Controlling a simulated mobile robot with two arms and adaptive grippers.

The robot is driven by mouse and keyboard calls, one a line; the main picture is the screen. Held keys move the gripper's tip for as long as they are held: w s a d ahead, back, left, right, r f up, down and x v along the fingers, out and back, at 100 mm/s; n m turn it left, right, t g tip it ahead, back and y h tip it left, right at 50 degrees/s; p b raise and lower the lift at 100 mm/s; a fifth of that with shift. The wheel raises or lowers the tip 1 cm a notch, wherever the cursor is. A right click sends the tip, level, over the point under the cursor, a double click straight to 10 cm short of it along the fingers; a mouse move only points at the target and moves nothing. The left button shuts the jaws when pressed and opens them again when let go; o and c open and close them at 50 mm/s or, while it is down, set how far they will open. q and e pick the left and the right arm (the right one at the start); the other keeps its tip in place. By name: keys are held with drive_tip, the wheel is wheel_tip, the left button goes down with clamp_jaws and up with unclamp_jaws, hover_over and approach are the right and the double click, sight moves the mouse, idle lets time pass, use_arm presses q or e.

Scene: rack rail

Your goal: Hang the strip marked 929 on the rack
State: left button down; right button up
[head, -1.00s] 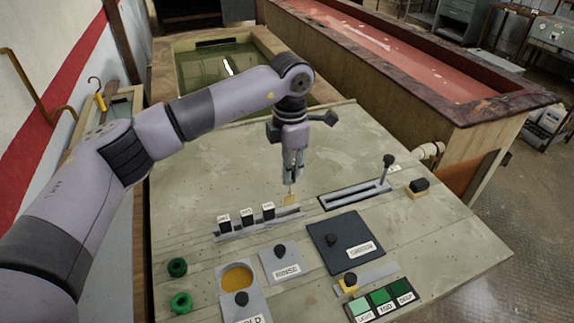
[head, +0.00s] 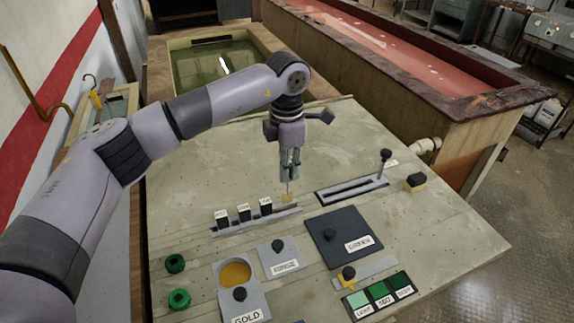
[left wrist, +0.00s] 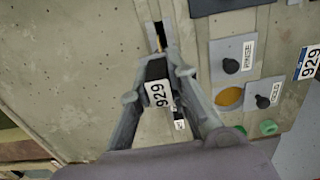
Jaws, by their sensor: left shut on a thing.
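My left gripper (head: 289,177) is shut on the black head of the strip marked 929 (left wrist: 157,94); its white label is readable between the fingers in the left wrist view (left wrist: 160,100). In the head view, the strip's thin stem and gold lower end (head: 287,197) hang below the fingertips, at the right end of the rack (head: 228,230). Whether the strip touches the rack is too small to tell. Several black-headed strips with white labels (head: 243,213) stand in a row on the rack, left of my gripper. My right gripper is not in view.
Right of the rack is a slotted lever plate (head: 350,190). In front are a RINSE plate (head: 279,254), a GOLD pot (head: 237,274), a dark plate (head: 342,232) and green shade blocks (head: 380,292). A card marked 929 (left wrist: 309,66) shows in the wrist view. The panel behind the rack is clear.

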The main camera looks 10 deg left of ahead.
sight(287, 199)
use_arm(q)
drive_tip(key=shift+f+b, duration=0.35)
drive_tip(key=shift+f, duration=0.15)
drive_tip(key=shift+f+b, duration=1.3)
drive_tip(key=shift+f, duration=0.45)
drive_tip(key=shift+s+f+b, duration=0.15)
drive_tip(key=shift+f+b, duration=1.8)
drive_tip(key=shift+f, duration=0.7)
drive_tip(key=shift+f+b, duration=0.5)
drive_tip(key=shift+f, duration=0.1)
drive_tip(key=c, duration=1.4)
unclamp_jaws()
drive_tip(key=shift+c, duration=0.2)
drive_tip(key=shift+r, duration=0.1)
drive_tip(key=shift+r+p, duration=1.8)
drive_tip(key=shift+r, duration=1.65)
